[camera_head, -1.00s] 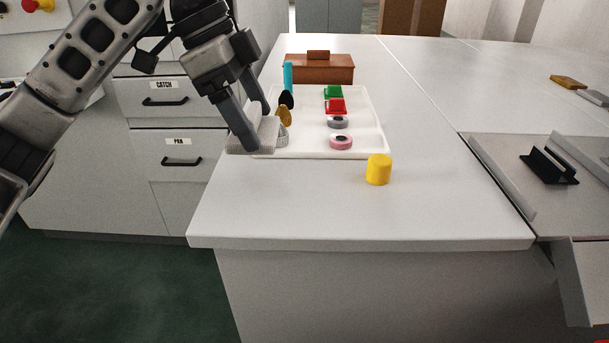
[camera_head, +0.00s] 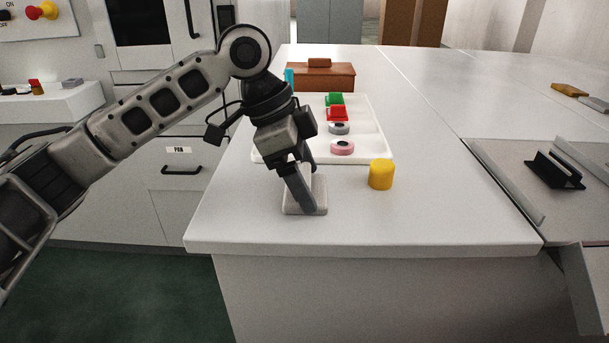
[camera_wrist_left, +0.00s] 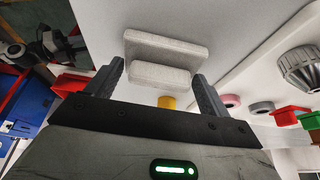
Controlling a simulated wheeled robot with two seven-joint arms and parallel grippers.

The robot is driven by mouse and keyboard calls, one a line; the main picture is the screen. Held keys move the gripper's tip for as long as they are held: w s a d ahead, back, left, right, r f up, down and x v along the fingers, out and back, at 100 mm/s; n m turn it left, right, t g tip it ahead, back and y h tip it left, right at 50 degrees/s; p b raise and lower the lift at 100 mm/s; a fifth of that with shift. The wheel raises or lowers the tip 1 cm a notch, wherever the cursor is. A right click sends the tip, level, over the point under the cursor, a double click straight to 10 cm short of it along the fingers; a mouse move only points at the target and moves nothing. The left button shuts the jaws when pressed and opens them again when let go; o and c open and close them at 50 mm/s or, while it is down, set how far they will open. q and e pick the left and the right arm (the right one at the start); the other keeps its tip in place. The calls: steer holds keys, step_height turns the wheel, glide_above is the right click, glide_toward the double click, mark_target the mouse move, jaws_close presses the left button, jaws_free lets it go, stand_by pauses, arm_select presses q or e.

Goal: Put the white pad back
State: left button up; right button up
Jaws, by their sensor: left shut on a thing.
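The white pad (camera_head: 320,190), a pale grey-white block with a raised grip bar, is at the front part of the white counter, left of a yellow cylinder (camera_head: 381,174). My left gripper (camera_head: 309,192) points down and is shut on the pad. In the left wrist view the pad's broad plate (camera_wrist_left: 165,45) lies beyond its bar, which sits between the fingers. I cannot tell whether the pad touches the counter. My right gripper is not in view.
A white tray (camera_head: 372,125) behind holds a pink ring (camera_head: 342,148), a grey ring (camera_head: 339,128), a red item (camera_head: 337,113) and a green item (camera_head: 334,99). My arm hides its left part. A brown box (camera_head: 330,76) stands behind. The counter's front right is clear.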

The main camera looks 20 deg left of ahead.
arm_select(q)
steer(key=o, duration=0.8)
steer(key=shift+f, duration=0.1)
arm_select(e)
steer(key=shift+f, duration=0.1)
arm_select(q)
steer(key=p+v, duration=0.2)
steer(key=v, duration=1)
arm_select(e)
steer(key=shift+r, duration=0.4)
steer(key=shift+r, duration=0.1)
